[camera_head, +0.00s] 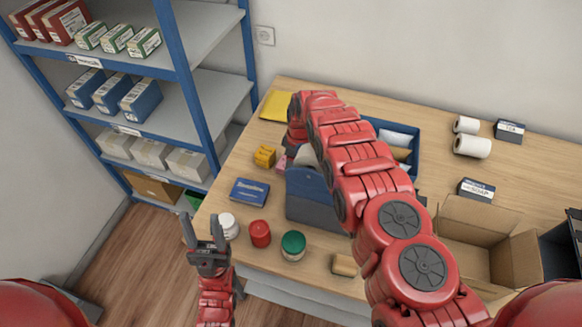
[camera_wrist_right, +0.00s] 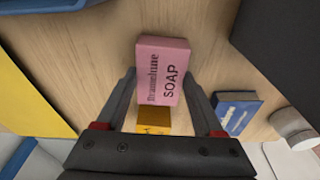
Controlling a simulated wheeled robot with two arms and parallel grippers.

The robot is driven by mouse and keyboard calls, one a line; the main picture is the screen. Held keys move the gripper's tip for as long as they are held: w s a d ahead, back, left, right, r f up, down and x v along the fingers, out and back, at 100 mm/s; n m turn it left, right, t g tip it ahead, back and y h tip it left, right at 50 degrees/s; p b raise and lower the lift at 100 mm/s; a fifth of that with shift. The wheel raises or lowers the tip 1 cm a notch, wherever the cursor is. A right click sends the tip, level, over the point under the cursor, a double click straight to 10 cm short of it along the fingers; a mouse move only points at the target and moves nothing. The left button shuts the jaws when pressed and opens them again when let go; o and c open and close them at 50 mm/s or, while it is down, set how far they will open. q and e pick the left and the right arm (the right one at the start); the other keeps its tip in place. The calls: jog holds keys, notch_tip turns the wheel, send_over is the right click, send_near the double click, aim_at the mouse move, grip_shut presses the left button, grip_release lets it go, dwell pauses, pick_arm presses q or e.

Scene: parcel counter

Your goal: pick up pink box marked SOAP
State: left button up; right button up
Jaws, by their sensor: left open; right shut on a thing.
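The pink box marked SOAP (camera_wrist_right: 165,85) shows in the right wrist view between the two dark fingers of my right gripper (camera_wrist_right: 161,76), which is shut on it. In the head view only a small pink part of the box (camera_head: 282,162) shows beside my right arm, which hides most of that gripper. Whether the box touches the table I cannot tell. My left gripper (camera_head: 201,218) is open and empty, at the table's left front edge near a white-lidded jar.
A yellow box (camera_head: 264,156) and a blue box (camera_head: 249,192) lie close to the pink box. White (camera_head: 228,226), red (camera_head: 260,233) and green (camera_head: 293,245) jars line the front edge. A blue-grey container (camera_head: 308,200) and an open carton (camera_head: 483,245) stand to the right.

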jog(key=shift+c, duration=1)
jog(key=shift+r, duration=0.1)
